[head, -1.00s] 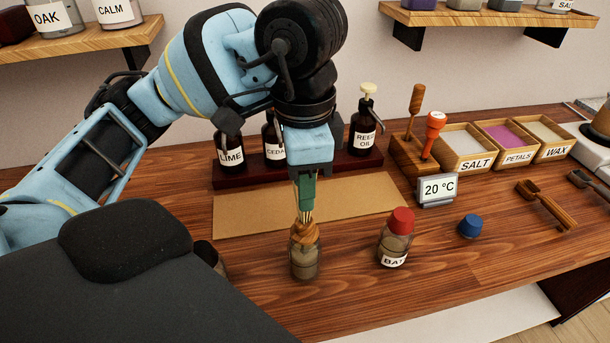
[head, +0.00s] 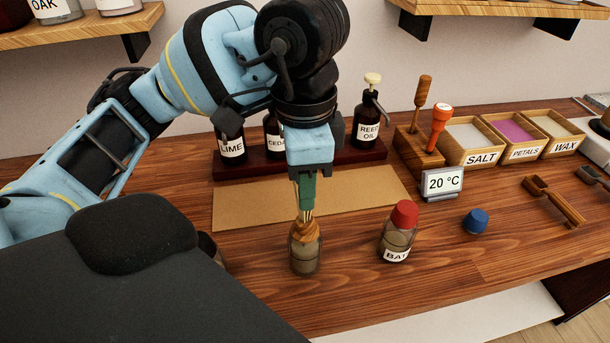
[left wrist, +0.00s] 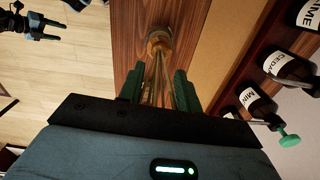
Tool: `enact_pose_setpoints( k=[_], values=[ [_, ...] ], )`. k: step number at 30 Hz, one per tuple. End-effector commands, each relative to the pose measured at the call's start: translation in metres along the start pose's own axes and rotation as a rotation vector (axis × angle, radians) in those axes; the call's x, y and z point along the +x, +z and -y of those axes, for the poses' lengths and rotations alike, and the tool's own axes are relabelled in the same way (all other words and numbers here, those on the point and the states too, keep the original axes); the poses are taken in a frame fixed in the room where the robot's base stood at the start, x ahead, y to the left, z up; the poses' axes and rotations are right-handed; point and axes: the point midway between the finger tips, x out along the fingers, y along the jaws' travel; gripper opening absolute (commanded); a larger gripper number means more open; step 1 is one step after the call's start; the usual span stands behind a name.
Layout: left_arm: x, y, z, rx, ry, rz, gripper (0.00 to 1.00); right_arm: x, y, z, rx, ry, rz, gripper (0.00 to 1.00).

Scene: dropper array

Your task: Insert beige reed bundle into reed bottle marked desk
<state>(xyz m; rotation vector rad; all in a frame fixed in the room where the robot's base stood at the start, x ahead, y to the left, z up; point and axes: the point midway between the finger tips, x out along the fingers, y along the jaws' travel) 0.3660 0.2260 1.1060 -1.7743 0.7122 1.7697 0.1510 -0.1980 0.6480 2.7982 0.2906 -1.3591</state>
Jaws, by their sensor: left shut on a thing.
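My left gripper (head: 307,190) has its green fingers shut on the beige reed bundle (head: 306,215), which is held roughly upright. Below it stands a glass bottle (head: 305,257) with a wooden collar. The reeds' lower ends reach the collar and seem to go into its neck; how deep is hard to tell. No label shows on this bottle, so I cannot read whether it is marked desk. The left wrist view shows the reeds (left wrist: 156,82) between the fingers, running towards the round collar (left wrist: 159,38).
A red-capped bottle labelled BAT (head: 398,235) and a blue cap (head: 476,221) stand to the right. A brownish object (head: 207,245) is partly hidden at left.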

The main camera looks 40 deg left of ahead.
Motion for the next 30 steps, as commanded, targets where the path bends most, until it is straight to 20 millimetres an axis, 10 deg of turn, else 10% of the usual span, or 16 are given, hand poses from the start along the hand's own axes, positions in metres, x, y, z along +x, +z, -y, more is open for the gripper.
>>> enact_pose_setpoints(
  k=[7,17,30],
  values=[
    [0.0,0.0,0.0,0.0,0.0,0.0,0.6,0.0,-0.001,0.0,0.0,0.0,-0.001,0.61],
    [-0.004,0.0,0.0,0.0,-0.001,-0.001,0.6,-0.001,-0.002,0.0,-0.002,0.0,-0.003,0.61],
    [-0.066,0.0,0.0,-0.001,-0.004,-0.004,0.6,-0.006,-0.016,-0.002,-0.009,0.003,-0.026,0.61]
  ],
)
